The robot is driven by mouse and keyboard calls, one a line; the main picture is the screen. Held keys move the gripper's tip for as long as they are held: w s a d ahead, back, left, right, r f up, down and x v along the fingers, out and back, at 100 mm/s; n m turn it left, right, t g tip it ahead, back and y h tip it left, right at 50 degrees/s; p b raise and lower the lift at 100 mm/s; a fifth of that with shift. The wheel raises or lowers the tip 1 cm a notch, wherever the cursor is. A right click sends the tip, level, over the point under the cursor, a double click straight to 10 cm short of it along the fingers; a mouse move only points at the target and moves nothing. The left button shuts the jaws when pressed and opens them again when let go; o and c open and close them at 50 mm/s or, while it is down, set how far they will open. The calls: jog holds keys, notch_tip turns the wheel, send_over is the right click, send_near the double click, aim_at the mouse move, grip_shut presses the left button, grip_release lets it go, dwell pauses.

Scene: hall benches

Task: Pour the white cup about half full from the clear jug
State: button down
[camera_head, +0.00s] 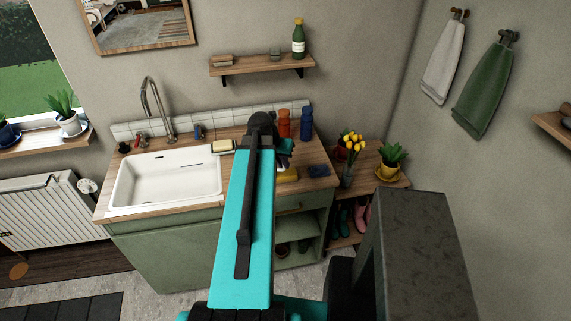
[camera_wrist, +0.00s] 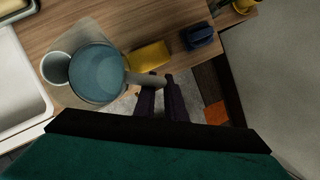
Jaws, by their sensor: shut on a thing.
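In the wrist view the clear jug (camera_wrist: 97,75) looks bluish and is seen from above over the counter. Its handle (camera_wrist: 143,79) points right, and my gripper (camera_wrist: 159,82) is shut on it. The white cup (camera_wrist: 55,68) is just left of the jug, whose rim overlaps the cup's right edge in the picture. I cannot tell how far the jug tilts or how full the cup is. In the head view my arm hides the jug and cup.
A yellow cloth or sponge (camera_wrist: 149,56) and a dark blue brush-like object (camera_wrist: 198,36) lie right of the jug. The white sink (camera_head: 166,180) is to the left. Orange (camera_head: 284,123) and blue (camera_head: 306,124) bottles stand at the back. Yellow flowers (camera_head: 351,143) stand farther right.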

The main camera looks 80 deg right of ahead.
jog(key=shift+w+d+r+n+g+y, duration=0.15)
jog(key=shift+w+r+g, duration=0.15)
jog(key=shift+r+g, duration=0.3)
jog(key=shift+w+a+r+n+g+y, duration=0.1)
jog(key=shift+w+r+g, duration=0.25)
jog(key=shift+r+g, duration=0.3)
jog(key=shift+w+d+r+n+g+y, duration=0.15)
jog(key=shift+w+r+g, duration=0.25)
jog(key=shift+g, duration=0.35)
jog(key=shift+s, duration=0.15)
jog(key=shift+w+g, duration=0.3)
jog(key=shift+g, duration=0.5)
dwell(1.1)
jog(key=shift+w+r+n+g, duration=0.25)
jog(key=shift+r+n+g, duration=0.05)
jog(key=shift+r+g, duration=0.25)
dwell(3.4)
